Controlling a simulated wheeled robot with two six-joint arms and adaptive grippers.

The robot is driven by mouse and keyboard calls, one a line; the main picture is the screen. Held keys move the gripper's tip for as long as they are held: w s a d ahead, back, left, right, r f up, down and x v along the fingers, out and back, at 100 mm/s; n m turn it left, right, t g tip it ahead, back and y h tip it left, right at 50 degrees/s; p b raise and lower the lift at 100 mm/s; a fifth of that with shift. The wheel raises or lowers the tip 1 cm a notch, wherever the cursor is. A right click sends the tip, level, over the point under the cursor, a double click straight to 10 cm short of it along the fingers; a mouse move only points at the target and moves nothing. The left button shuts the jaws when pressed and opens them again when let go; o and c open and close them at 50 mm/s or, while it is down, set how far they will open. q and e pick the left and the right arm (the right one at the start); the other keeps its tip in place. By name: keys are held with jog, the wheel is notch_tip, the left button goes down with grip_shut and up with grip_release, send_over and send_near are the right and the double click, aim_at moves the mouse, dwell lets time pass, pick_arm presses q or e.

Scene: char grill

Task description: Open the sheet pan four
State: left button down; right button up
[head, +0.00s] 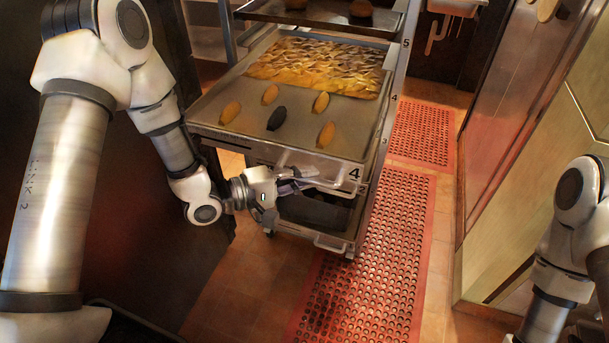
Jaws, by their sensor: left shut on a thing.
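Sheet pan four (250,140) is the grey pan marked 4 on its front, in a rack at the upper middle. Its front part sticks out toward me from under the pan above. It bears several small rolls, one of them dark, and a wide golden baked sheet (315,68) at the back. A pale bar handle (318,181) runs along its front. My left gripper (292,186) is at the handle's left part, below the pan's front edge, and is shut on it. The fingertips are small and partly hidden. My right arm shows at the right edge, with its gripper outside the view.
The rack (385,140) carries a higher pan (330,22) by the 5 mark and a lower pan (325,240) beneath pan four. Red perforated mats (385,265) lie on the tiled floor to its right. Tan panels (530,150) stand farther right; a dark cabinet is at left.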

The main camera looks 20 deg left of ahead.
pick_arm(q)
jog(key=shift+s, duration=0.45)
jog(key=c, duration=1.1)
grip_release()
jog(key=shift+c, duration=0.2)
jog(key=shift+w, duration=0.1)
jog(key=v, duration=0.7)
jog(key=shift+s, duration=0.25)
